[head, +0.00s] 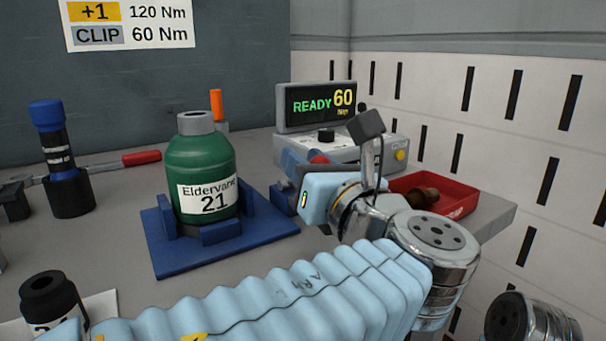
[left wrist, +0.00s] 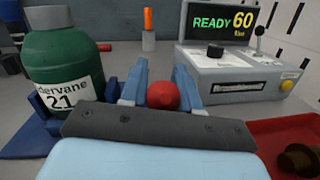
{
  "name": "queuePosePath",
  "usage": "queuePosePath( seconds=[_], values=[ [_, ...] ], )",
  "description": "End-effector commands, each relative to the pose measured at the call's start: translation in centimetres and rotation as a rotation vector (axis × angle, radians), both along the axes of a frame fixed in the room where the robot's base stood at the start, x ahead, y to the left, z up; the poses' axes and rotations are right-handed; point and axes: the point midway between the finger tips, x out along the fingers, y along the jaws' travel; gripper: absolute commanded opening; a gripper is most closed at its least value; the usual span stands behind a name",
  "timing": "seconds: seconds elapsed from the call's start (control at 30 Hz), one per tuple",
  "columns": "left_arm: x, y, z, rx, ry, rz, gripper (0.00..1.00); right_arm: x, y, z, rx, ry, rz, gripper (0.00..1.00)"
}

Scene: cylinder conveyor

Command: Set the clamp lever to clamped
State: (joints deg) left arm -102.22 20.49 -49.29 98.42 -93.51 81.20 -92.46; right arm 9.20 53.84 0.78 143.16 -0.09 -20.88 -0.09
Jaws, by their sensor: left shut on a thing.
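The clamp lever's red knob (left wrist: 163,95) sits between the two pale blue fingers of my left gripper (left wrist: 160,90) in the left wrist view. My left gripper is shut on it. In the head view a bit of the red knob (head: 319,158) shows behind my left gripper (head: 310,168). The lever's arm and pivot are hidden by my gripper, so its angle cannot be told. The green cylinder (head: 195,160), labelled Eldervane 21, stands upright in the blue cradle (head: 165,255), left of my gripper. My right gripper is not in view.
A grey control box (head: 345,147) with a READY 60 display (head: 318,106) stands behind my gripper. A red tray (head: 460,193) holding brown parts is to its right. A blue-and-black tool (head: 60,150) stands at the left. A black cylinder (head: 50,297) is at the front left.

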Motion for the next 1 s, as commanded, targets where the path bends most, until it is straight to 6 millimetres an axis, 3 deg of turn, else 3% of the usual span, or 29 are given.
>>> queuePosePath(
  seconds=[0.27,0.3,0.4,0.77,1.0],
  values=[
    [0.0,0.0,-0.1,0.002,0.003,0.001,0.00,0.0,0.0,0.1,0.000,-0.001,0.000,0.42],
    [0.0,0.0,-0.1,0.002,0.003,0.001,0.37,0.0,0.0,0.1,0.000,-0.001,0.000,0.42],
    [0.0,0.0,-0.1,0.002,0.003,0.001,0.52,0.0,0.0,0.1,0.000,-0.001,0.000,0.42],
    [-0.5,-0.3,-0.1,0.000,0.002,-0.001,0.52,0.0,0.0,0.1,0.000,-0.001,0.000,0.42],
    [-4.6,-2.7,-0.6,0.001,0.001,-0.005,0.52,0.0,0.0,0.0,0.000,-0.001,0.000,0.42]
  ],
)
